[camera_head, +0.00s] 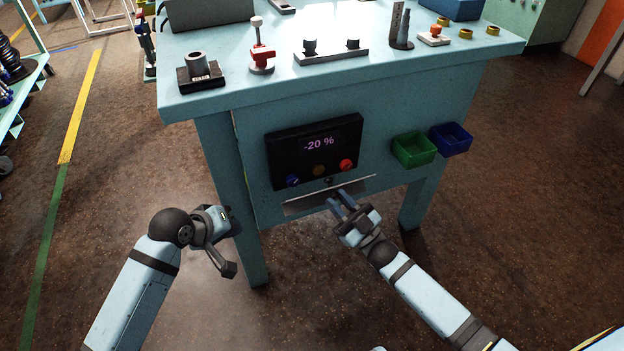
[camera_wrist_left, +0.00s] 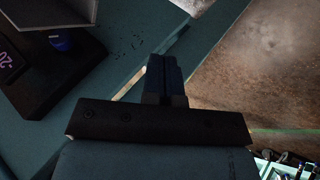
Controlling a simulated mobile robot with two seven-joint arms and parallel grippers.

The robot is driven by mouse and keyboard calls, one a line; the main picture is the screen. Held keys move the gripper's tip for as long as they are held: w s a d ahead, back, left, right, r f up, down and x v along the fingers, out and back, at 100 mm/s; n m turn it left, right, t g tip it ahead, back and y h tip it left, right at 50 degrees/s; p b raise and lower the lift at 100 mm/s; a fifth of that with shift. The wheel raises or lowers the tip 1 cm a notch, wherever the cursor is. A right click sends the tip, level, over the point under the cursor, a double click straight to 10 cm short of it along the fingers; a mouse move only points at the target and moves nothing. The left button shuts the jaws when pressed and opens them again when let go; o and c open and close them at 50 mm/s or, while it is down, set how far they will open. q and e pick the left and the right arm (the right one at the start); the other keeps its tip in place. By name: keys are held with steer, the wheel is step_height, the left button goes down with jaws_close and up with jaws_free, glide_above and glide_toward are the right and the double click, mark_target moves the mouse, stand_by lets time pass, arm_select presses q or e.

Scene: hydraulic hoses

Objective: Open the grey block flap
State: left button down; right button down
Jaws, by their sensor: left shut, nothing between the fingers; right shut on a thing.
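The grey flap (camera_head: 300,203) is a thin, wide plate low on the front of the light blue bench, just under the black panel (camera_head: 262,150). It stands out from the bench front at a tilt. My right gripper (camera_head: 341,203) is shut on the flap at its lower middle edge; the fingers partly hide the grip. My left gripper (camera_wrist_left: 166,78) is shut and empty in the left wrist view, close to the bench's side and leg. In the head view its fingers are hard to make out beside the left front leg.
The panel shows "-20 %" and has blue, orange and red knobs. A green bin (camera_head: 414,150) and a blue bin (camera_head: 451,138) hang to the right. Fixtures stand on the bench top (camera_head: 400,75). The brown floor in front is clear.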

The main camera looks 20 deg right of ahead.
arm_select(q)
steer(key=w+d+r+g+y, duration=0.2)
steer(key=d+r+g+y, duration=0.45)
steer(key=d+r, duration=1.2)
steer(key=shift+t+y, duration=0.25)
steer(key=shift+y, duration=0.1)
steer(key=f, duration=0.3)
steer(key=s+f, duration=0.1)
steer(key=f, duration=0.7)
steer(key=shift+s+d, duration=0.25)
arm_select(e)
steer(key=shift+a, duration=0.1)
arm_select(q)
steer(key=shift+s, duration=0.1)
steer(key=shift+s+f+t, duration=0.3)
steer(key=shift+s+f, duration=0.1)
steer(key=shift+s, duration=0.2)
arm_select(e)
steer(key=shift+r, duration=0.1)
arm_select(q)
steer(key=shift+s+f, duration=0.1)
arm_select(e)
steer(key=c, duration=1.3)
jaws_free()
steer(key=shift+r, duration=0.15)
